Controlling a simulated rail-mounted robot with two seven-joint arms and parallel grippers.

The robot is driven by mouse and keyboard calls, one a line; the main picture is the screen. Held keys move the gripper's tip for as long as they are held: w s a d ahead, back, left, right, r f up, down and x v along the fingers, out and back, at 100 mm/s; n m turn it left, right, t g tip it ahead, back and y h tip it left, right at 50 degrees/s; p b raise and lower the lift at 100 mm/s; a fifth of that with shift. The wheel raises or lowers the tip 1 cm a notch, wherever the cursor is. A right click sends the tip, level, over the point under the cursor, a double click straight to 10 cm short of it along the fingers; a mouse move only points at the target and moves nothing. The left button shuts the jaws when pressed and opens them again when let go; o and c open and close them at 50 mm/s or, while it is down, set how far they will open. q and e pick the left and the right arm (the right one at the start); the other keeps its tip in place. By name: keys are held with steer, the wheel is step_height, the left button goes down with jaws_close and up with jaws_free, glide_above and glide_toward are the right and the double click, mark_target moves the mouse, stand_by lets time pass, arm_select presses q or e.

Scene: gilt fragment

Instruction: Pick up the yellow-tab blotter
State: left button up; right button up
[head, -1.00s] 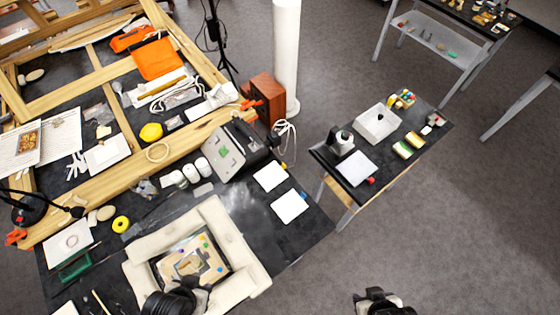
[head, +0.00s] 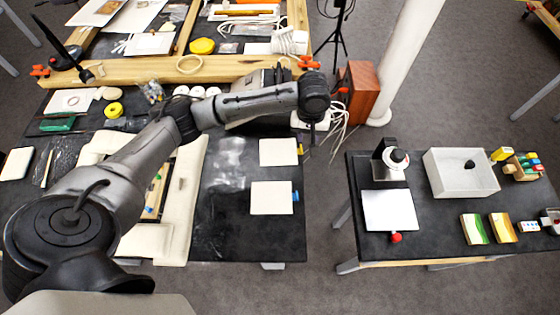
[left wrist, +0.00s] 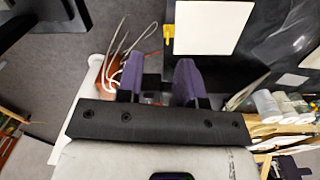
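The yellow-tab blotter is a white square sheet (head: 278,152) on the dark table, at its right side in the head view. In the left wrist view the blotter (left wrist: 212,25) lies at the top, with its yellow tab (left wrist: 168,32) on its left edge. My left gripper (head: 313,128) is above and to the right of the blotter in the head view. Its two purple fingers (left wrist: 160,80) are apart with nothing held between them; the blotter lies beyond the fingertips. My right gripper is not in view.
A similar white blotter with a blue tab (head: 271,198) lies just nearer. A red-knobbed white sheet (head: 389,211) and a white tray (head: 461,174) are on the separate right table. A reddish-brown box (head: 360,92) and white cables (head: 340,130) stand beyond the table's edge.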

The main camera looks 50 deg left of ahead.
arm_select(q)
steer(key=w+a+n+b, duration=0.2)
steer(key=a, duration=0.2)
steer(key=b, duration=0.2)
glide_above(300, 150)
steer(key=shift+n, duration=0.3)
step_height(300, 150, down, 8)
steer(key=shift+r, duration=0.15)
steer(key=shift+w+f+b, duration=0.15)
steer(key=shift+f+b, duration=0.5)
steer(key=shift+f, duration=1.9)
steer(key=c, duration=0.6)
jaws_close()
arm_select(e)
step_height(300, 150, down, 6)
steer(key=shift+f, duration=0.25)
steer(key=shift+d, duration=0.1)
